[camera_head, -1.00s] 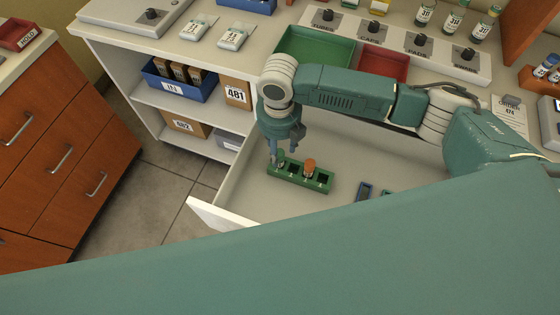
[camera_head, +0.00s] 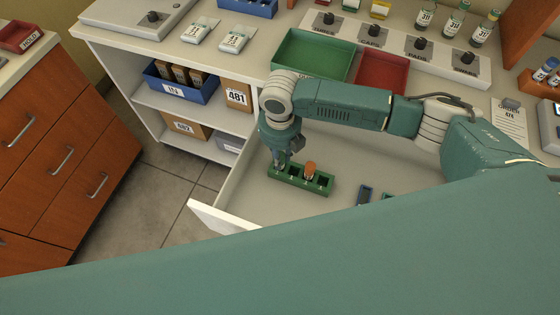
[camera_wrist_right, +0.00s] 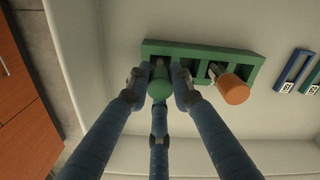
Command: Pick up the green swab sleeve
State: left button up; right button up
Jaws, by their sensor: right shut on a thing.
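The green swab sleeve (camera_wrist_right: 160,82) shows in the right wrist view as a green, round-ended piece between the fingers, at the left end of a green rack (camera_wrist_right: 200,50). My right gripper (camera_wrist_right: 160,88) is shut on it, with fingers on both sides and a third finger below. In the head view my right gripper (camera_head: 280,160) points down at the left end of the rack (camera_head: 318,188), inside the open drawer. The fingers hide most of the sleeve there, and I cannot tell whether it is clear of its slot. My left gripper is not in view.
An orange-capped item (camera_head: 310,167) stands in the same rack, right of my gripper. A blue holder (camera_head: 365,194) lies farther right in the drawer. The drawer's front wall (camera_head: 215,220) is near. Green (camera_head: 312,45) and red (camera_head: 382,70) trays sit on the counter behind.

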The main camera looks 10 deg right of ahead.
notch_tip(320, 180, up, 20)
dwell(0.6)
